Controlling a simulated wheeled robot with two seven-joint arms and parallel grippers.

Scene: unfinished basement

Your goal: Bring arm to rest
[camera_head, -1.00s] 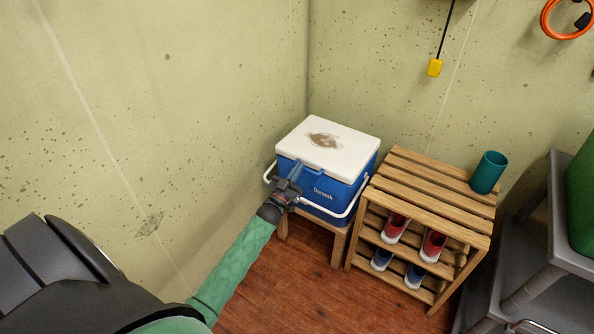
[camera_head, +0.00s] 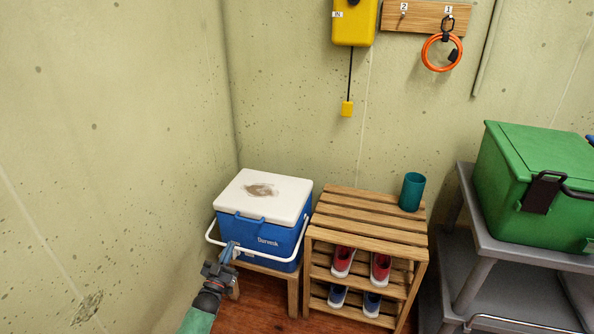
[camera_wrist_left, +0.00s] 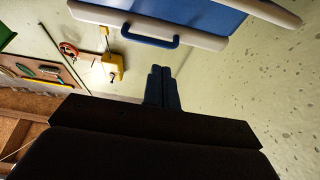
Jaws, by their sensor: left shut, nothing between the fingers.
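My left gripper (camera_head: 229,252) is at the lower left of the head view, in front of the blue cooler. Its arm comes up from the bottom edge. In the left wrist view its two fingers (camera_wrist_left: 162,82) are together with nothing between them. The blue cooler (camera_head: 262,240) has a white lid with a brown stain and a white carrying handle, and stands on a small wooden stand. In the left wrist view the cooler (camera_wrist_left: 215,14) shows at the top, apart from the fingertips in that picture. My right gripper is not in view.
A slatted wooden rack (camera_head: 365,210) with red and blue shoes stands right of the cooler, with a teal cup (camera_head: 412,192) on top. A grey cart (camera_head: 500,245) bearing a green box (camera_head: 530,185) is at the right.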

